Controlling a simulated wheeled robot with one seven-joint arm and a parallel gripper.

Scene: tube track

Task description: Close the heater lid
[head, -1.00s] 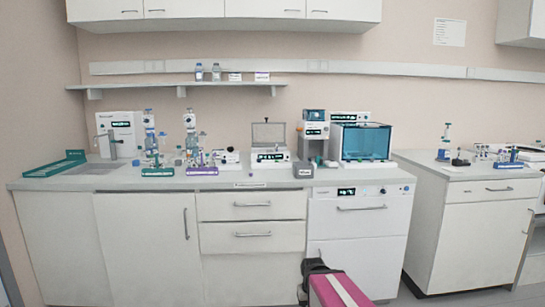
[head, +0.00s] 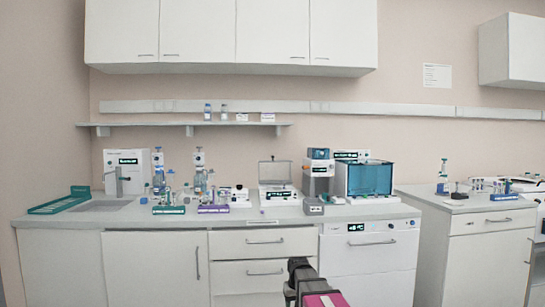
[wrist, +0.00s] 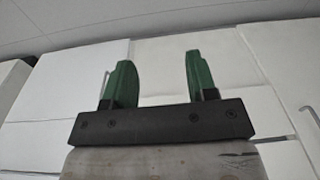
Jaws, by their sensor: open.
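The heater (head: 279,196) is a small white box with a dark display on the bench, in the middle of the head view. Its grey lid (head: 275,172) stands raised at the back, so the heater is open. My gripper (wrist: 152,80) shows in the wrist view with two green fingers spread apart and nothing between them. In the head view my arm reaches up from the bottom edge, in front of the drawers and below the heater, well apart from it. The fingertips are not clear in the head view.
A grey block (head: 314,207) sits at the heater's right front, with a tall grey device (head: 318,178) behind it. A teal-windowed box (head: 370,180) stands farther right. Tube racks (head: 213,209) and small devices stand left. Wall cabinets (head: 235,30) hang above.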

